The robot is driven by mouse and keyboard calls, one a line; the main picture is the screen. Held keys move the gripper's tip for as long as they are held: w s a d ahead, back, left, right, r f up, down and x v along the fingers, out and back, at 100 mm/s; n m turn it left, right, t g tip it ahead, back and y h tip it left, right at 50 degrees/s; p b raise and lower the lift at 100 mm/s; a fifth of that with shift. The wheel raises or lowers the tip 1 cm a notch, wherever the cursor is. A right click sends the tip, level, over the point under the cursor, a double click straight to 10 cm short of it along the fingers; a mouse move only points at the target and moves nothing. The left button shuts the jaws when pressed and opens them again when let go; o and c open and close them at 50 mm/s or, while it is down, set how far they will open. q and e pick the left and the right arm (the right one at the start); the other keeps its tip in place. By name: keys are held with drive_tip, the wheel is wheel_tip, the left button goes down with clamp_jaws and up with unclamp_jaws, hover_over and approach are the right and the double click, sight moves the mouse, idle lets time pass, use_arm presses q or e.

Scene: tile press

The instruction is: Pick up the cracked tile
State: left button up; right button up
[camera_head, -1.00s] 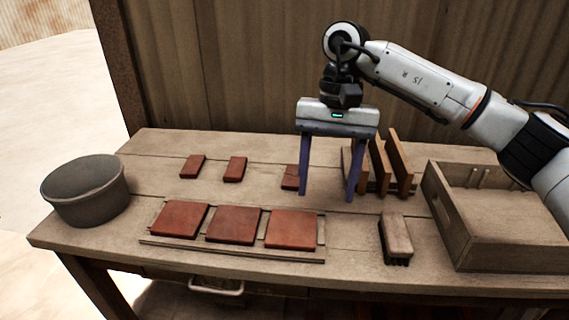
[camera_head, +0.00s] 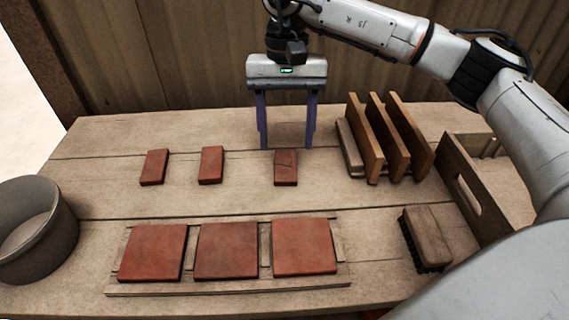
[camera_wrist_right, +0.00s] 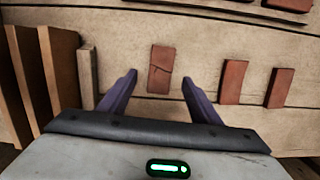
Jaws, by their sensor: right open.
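The cracked tile (camera_head: 286,167) is a small red-brown tile lying flat on the table, at the right end of a row of three small tiles. In the right wrist view the cracked tile (camera_wrist_right: 160,69) shows a dark crack line across it, and it lies ahead of the fingertips, between their lines. My right gripper (camera_head: 286,147) is open and empty, its two purple fingers pointing down just behind the tile in the head view. The open gripper also shows in the right wrist view (camera_wrist_right: 160,80). My left gripper is out of view.
Two other small tiles (camera_head: 211,165) (camera_head: 154,167) lie to the left. Three large red tiles sit on a wooden rack (camera_head: 228,289) in front. Upright wooden slats (camera_head: 388,138) stand right of the gripper. A brush (camera_head: 427,237), a wooden crate (camera_head: 462,186) and a round bucket (camera_head: 38,235) flank the table.

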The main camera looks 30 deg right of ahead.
sight(286, 163)
drive_tip(key=f, duration=0.5)
drive_tip(key=shift+s+a+f, duration=0.1)
drive_tip(key=shift+s+a, duration=0.05)
drive_tip(key=shift+s, duration=0.05)
drive_tip(key=c, duration=1.2)
